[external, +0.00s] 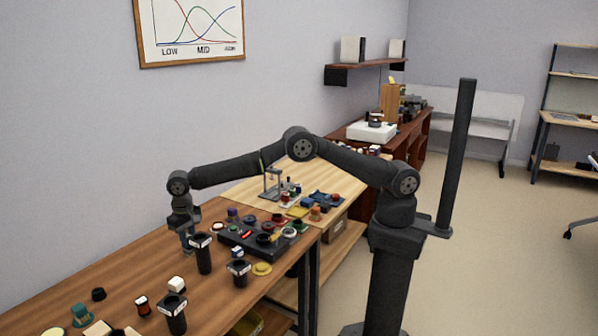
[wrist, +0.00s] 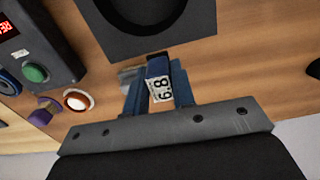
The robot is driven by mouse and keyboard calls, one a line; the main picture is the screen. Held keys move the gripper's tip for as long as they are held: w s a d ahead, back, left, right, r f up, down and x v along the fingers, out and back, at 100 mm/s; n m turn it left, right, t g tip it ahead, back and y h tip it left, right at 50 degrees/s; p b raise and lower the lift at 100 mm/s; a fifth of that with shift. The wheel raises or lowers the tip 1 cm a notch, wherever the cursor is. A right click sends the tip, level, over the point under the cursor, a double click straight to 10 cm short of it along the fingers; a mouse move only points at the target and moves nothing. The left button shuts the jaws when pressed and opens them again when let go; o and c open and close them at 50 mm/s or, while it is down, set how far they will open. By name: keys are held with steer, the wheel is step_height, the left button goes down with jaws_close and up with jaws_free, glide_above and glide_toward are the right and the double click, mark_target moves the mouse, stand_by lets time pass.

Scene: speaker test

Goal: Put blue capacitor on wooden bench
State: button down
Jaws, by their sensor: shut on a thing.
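My gripper (external: 187,245) is low over the far side of the brown wooden bench (external: 120,262), beside a tall black holder. Whether the capacitor touches the bench I cannot tell. In the external view the capacitor is too small to make out.
The tall black holder (external: 203,255) stands close to my gripper, with others nearer the front. A dark console (external: 250,243) with a red display and small parts lies to the right. A paler wooden bench (external: 245,188) adjoins behind. Bench left of my gripper is clear.

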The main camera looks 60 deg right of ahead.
mark_target(190, 250)
steer(key=shift+a+f, duration=0.15)
steer(key=shift+f, duration=1.95)
steer(key=shift+f, duration=0.1)
steer(key=c, duration=1.2)
jaws_free()
steer(key=shift+o, duration=0.4)
step_height(190, 250, up, 12)
steer(key=shift+r, duration=0.15)
